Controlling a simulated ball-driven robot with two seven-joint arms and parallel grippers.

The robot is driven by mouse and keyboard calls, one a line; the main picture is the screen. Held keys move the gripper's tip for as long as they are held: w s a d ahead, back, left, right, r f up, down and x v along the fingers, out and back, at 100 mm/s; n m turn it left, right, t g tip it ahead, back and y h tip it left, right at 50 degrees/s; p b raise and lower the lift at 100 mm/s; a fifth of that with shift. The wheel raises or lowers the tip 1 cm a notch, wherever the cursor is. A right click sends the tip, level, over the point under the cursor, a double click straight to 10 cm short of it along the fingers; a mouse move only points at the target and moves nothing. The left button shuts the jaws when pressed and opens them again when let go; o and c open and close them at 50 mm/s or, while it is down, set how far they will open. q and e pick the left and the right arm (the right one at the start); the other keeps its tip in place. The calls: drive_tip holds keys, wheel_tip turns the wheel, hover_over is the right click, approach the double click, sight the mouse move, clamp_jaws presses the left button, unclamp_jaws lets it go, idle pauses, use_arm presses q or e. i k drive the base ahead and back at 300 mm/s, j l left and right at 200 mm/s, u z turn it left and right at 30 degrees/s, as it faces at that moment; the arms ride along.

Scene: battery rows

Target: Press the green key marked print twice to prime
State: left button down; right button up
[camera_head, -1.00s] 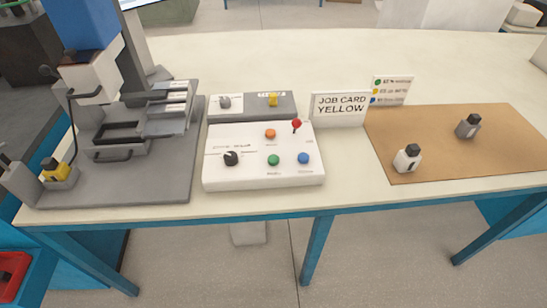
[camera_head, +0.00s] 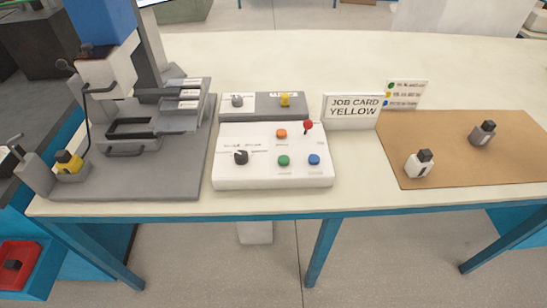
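A green key (camera_head: 284,160) sits on the front part of a white control box (camera_head: 226,176), with a label below it too small to read. A blue key (camera_head: 314,159) is to its right and an orange key (camera_head: 281,133) is behind it. A black knob (camera_head: 241,157) is on the left of the box, and a red-topped lever (camera_head: 307,126) stands at its back right. Neither of my grippers is in view.
A grey machine base (camera_head: 140,185) stands left of the box. A grey panel (camera_head: 263,113) with a yellow switch lies behind it. A "JOB CARD YELLOW" sign (camera_head: 352,111) and a brown mat (camera_head: 450,175) with two small bottles are to the right.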

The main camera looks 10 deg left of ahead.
sight(283, 160)
drive_tip(key=i+l+u, duration=0.1)
drive_tip(key=u, duration=0.3)
drive_tip(key=l+u, duration=0.35)
drive_tip(key=i+l+u, duration=0.1)
drive_tip(key=u, duration=0.3)
drive_tip(key=l+u, duration=0.35)
drive_tip(key=l, duration=1.45)
